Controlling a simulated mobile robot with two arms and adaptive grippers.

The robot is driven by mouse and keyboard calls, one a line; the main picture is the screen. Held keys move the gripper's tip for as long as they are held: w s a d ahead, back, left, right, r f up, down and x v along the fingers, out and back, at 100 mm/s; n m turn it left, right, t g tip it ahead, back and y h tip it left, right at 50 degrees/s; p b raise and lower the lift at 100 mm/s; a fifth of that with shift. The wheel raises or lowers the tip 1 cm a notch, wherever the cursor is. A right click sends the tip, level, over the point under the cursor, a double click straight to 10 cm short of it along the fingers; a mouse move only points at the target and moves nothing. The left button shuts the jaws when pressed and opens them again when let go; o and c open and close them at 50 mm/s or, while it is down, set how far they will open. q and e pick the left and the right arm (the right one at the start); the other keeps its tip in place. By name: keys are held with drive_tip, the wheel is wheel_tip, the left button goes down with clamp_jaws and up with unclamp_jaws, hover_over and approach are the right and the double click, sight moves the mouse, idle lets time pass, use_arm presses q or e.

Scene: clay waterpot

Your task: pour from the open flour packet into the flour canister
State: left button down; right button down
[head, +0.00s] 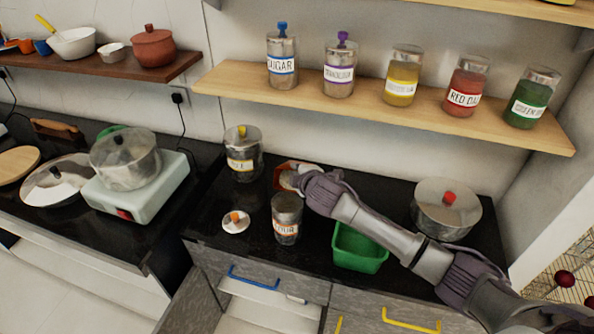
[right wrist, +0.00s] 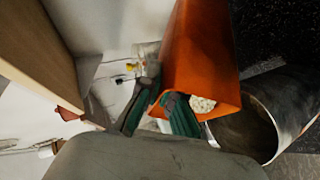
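The orange flour packet (right wrist: 200,45) lies tilted in the right wrist view, with white flour (right wrist: 202,104) showing at its open end. In the head view the packet (head: 284,178) is partly hidden behind my right gripper (head: 304,181). My right gripper (right wrist: 160,98) appears shut on the packet near its open end. The flour canister (head: 287,228) stands upright and uncovered just below the gripper in the head view. Its round mouth (right wrist: 262,118) is right beside the packet's open end in the right wrist view. My left gripper is not in view.
The canister's lid (head: 236,221) with an orange knob lies left of it. A labelled jar (head: 243,160) stands behind. A green bin (head: 359,250) and a lidded pot (head: 446,215) stand to the right. A wooden shelf (head: 380,112) with several jars runs above.

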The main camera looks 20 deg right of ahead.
idle(0.6)
drive_tip(key=shift+f+b, duration=0.15)
drive_tip(key=shift+b, duration=0.45)
drive_tip(key=shift+s+a+t+b, duration=0.15)
drive_tip(key=shift+t+b, duration=0.35)
drive_tip(key=shift+b, duration=0.25)
drive_tip(key=shift+b, duration=0.4)
drive_tip(key=shift+s+n+t+h+b, duration=0.15)
drive_tip(key=shift+n+t+h+b, duration=0.15)
drive_tip(key=shift+t+b, duration=0.1)
drive_tip(key=shift+s+a+r+t+b, duration=0.15)
drive_tip(key=shift+r+t+b, duration=0.15)
drive_tip(key=shift+b, duration=0.35)
